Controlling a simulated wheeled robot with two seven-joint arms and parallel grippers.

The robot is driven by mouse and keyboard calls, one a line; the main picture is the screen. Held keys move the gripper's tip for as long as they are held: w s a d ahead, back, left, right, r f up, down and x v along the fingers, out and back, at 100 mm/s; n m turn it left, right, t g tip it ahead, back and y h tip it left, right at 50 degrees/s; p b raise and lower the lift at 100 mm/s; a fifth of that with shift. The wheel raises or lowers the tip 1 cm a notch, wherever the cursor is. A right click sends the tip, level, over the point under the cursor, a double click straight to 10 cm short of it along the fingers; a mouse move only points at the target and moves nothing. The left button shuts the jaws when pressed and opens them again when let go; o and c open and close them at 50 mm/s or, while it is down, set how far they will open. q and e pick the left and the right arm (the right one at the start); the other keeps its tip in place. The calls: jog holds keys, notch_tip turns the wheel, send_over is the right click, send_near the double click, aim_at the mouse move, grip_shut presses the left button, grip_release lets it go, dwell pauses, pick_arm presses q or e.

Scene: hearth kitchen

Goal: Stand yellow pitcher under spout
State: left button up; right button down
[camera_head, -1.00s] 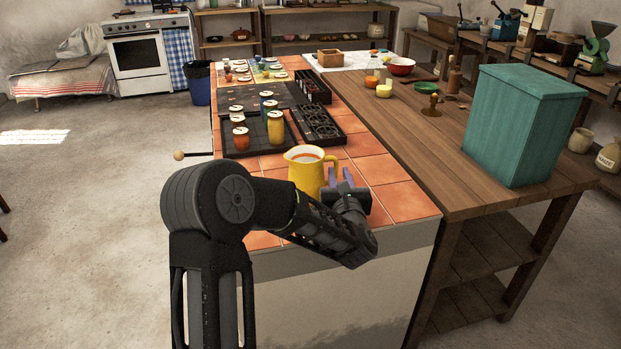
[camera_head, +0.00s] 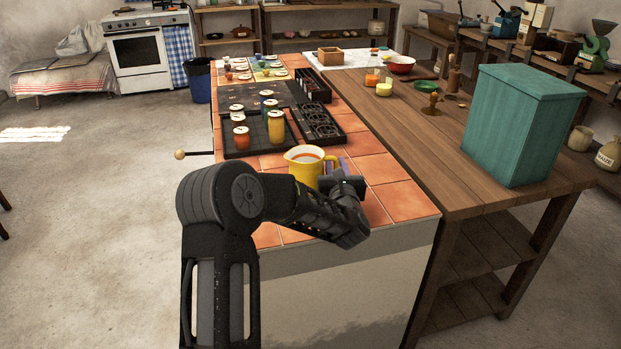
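The yellow pitcher (camera_head: 303,169) stands upright near the front end of the orange tiled counter, with something orange-red showing inside its mouth. Its handle (camera_head: 333,160) is on the right side. My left gripper (camera_head: 341,167) is at the handle, its purple fingers beside or around it. The pitcher and my arm partly hide the fingers, so I cannot tell whether they are open or shut. My forearm covers the pitcher's lower part. I cannot make out a spout to stand it under. My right gripper is not in view.
Behind the pitcher are a dark tray (camera_head: 238,148) with several jars and a black rack (camera_head: 318,126). A wooden knob (camera_head: 180,154) on a rod juts out left of the counter. A teal box (camera_head: 520,125) stands on the wooden table (camera_head: 450,190). Bare tiles lie right of the pitcher.

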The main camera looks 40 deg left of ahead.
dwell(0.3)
pick_arm(q)
grip_shut()
jog(key=shift+r, duration=0.1)
dwell(1.2)
